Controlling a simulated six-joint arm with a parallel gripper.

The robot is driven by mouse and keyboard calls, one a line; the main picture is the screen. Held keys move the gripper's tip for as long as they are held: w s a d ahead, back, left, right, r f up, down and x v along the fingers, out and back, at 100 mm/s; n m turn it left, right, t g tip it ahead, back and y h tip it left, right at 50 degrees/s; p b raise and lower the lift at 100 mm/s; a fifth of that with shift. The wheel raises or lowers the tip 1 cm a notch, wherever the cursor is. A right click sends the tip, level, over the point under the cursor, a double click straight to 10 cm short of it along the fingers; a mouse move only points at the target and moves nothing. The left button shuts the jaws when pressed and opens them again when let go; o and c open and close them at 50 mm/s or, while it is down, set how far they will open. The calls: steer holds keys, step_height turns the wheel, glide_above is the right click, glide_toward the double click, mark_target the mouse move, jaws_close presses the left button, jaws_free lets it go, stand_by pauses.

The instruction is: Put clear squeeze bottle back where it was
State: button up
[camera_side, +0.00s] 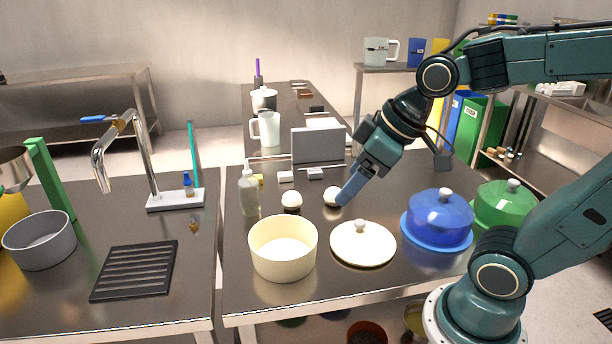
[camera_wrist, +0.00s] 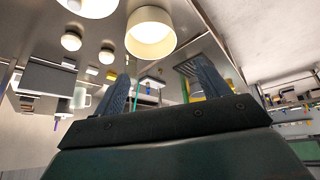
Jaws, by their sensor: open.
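The clear squeeze bottle (camera_side: 249,194) stands upright on the dark worktop, left of centre in the side view, behind the cream bowl (camera_side: 270,252). I cannot make it out surely in the wrist view. My gripper (camera_side: 345,198) is right of the bottle and well apart from it, low over the worktop beside a dough ball (camera_side: 331,196). In the wrist view my gripper (camera_wrist: 161,72) has its two fingers spread with nothing held between them. From the side the fingers overlap, and the gap between the fingertips and the worktop is unclear.
Another dough ball (camera_side: 292,200) lies between the bottle and my gripper. A cream lid (camera_side: 363,246) lies in front of the gripper. A blue covered dish (camera_side: 440,216) and a green one (camera_side: 503,204) stand right. A grey panel (camera_side: 318,146) and a clear pitcher (camera_side: 268,130) stand behind.

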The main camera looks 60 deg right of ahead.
steer(key=s+d+r+m+h, duration=0.1)
steer(key=s+m, duration=0.1)
steer(key=s, duration=0.5)
steer(key=shift+m, duration=0.3)
